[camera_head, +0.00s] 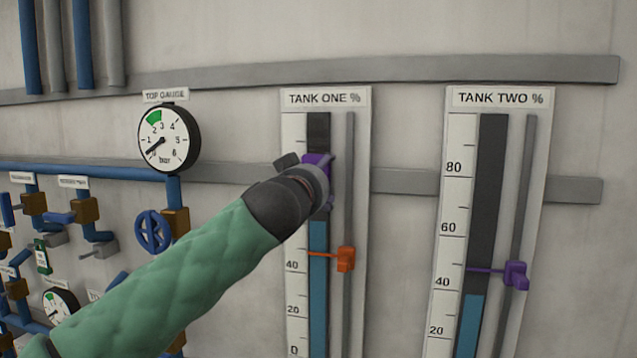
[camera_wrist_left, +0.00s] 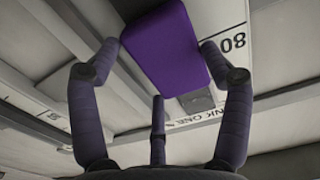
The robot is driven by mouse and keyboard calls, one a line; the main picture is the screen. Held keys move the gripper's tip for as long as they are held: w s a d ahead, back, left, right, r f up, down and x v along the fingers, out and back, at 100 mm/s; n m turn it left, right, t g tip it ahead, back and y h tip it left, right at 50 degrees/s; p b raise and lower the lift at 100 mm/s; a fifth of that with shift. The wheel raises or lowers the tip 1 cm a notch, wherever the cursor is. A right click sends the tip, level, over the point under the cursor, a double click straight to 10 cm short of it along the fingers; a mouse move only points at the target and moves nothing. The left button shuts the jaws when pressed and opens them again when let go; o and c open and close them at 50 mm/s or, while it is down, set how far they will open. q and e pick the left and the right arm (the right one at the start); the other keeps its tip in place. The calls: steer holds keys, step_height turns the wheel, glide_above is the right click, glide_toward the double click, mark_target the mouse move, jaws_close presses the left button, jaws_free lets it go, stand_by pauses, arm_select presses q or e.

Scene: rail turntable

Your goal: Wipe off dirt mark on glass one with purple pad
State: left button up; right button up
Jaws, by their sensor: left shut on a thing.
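The purple pad (camera_wrist_left: 166,50) sits between the fingers of my left gripper (camera_wrist_left: 160,60) in the left wrist view, and the gripper is shut on it. In the head view the left gripper (camera_head: 312,172) is at the upper part of the tank one glass (camera_head: 318,265), and a bit of the purple pad (camera_head: 316,163) shows beyond the wrist. I cannot tell whether the pad touches the glass. The glass is blue below and dark above. No dirt mark is visible; the gripper and pad hide part of the glass. My right gripper is not in view.
An orange pointer (camera_head: 345,259) is on the rail right of the tank one glass, below my gripper. The tank two gauge (camera_head: 493,150) with a purple pointer (camera_head: 515,275) stands to the right. A round top gauge (camera_head: 168,138) and blue pipes with valves (camera_head: 153,231) are at left.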

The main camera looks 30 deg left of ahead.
arm_select(q)
steer(key=shift+r+p, duration=3.45)
steer(key=shift+r, duration=2.5)
steer(key=shift+f+b, duration=6.5)
steer(key=shift+b, duration=0.8)
steer(key=shift+r+p, duration=5.45)
steer(key=shift+r, duration=1.05)
steer(key=shift+f, duration=0.1)
steer(key=shift+s+d+b, duration=0.15)
steer(key=shift+s+b, duration=0.25)
steer(key=shift+b, duration=0.1)
steer(key=shift+s+d+f, duration=0.1)
steer(key=shift+s, duration=0.25)
steer(key=b, duration=0.2)
glide_toward(324, 118)
